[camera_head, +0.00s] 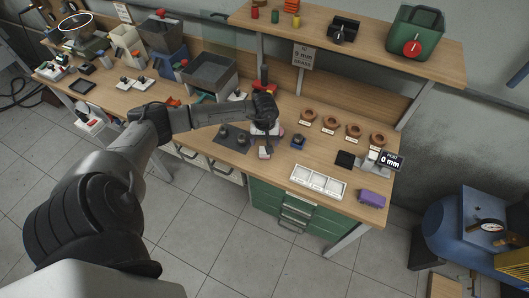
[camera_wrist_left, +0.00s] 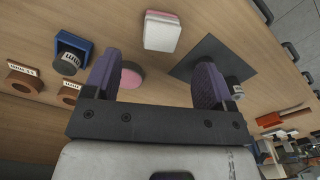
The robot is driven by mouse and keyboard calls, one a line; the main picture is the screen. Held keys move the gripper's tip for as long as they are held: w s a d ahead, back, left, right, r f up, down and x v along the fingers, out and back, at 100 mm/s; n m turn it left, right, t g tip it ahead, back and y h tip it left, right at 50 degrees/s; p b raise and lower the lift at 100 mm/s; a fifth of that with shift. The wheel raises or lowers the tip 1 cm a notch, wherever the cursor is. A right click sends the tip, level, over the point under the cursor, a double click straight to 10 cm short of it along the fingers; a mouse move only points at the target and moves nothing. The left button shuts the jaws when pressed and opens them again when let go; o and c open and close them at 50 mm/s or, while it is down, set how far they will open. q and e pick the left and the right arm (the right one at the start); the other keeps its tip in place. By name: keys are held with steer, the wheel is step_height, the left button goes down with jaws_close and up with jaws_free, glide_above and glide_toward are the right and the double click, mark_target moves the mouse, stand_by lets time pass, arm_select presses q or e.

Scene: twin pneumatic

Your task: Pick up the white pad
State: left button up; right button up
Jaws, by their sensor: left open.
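The white pad (camera_wrist_left: 161,34), a small block with a white face and a pinkish layer, lies on the wooden bench top. In the head view the pad (camera_head: 264,153) is near the bench's front edge, just below my left gripper (camera_head: 267,130). In the left wrist view my left gripper (camera_wrist_left: 157,62) has its two dark purple fingers spread apart with nothing held between them. The pad is beyond the fingertips there, apart from both. My right gripper is not in view.
A dark mat (camera_wrist_left: 190,69) with dark knobs lies beside the pad. A pink disc (camera_wrist_left: 131,77) and a blue holder (camera_wrist_left: 82,44) are on the other side. Several brown rings (camera_head: 353,130), a white divided tray (camera_head: 318,181) and a purple block (camera_head: 372,198) stand to the right.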

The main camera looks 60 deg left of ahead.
mark_target(264, 149)
arm_select(q)
steer(key=shift+a+f+p, duration=0.15)
steer(key=shift+f+p, duration=0.15)
steer(key=shift+f, duration=3.25)
steer(key=shift+c, duration=0.2)
steer(key=c, duration=1)
steer(key=shift+c, duration=0.2)
steer(key=shift+r, duration=0.1)
steer(key=shift+r, duration=0.6)
step_height(264, 149, up, 3)
steer(key=w+d+r, duration=0.1)
steer(key=d+r, duration=0.2)
steer(key=d, duration=0.2)
steer(key=w+d+r+b, duration=0.1)
steer(key=w+d+r, duration=0.1)
steer(key=d, duration=0.4)
steer(key=shift+w+r+b, duration=0.25)
steer(key=shift+r+b, duration=0.05)
steer(key=shift+r, duration=0.5)
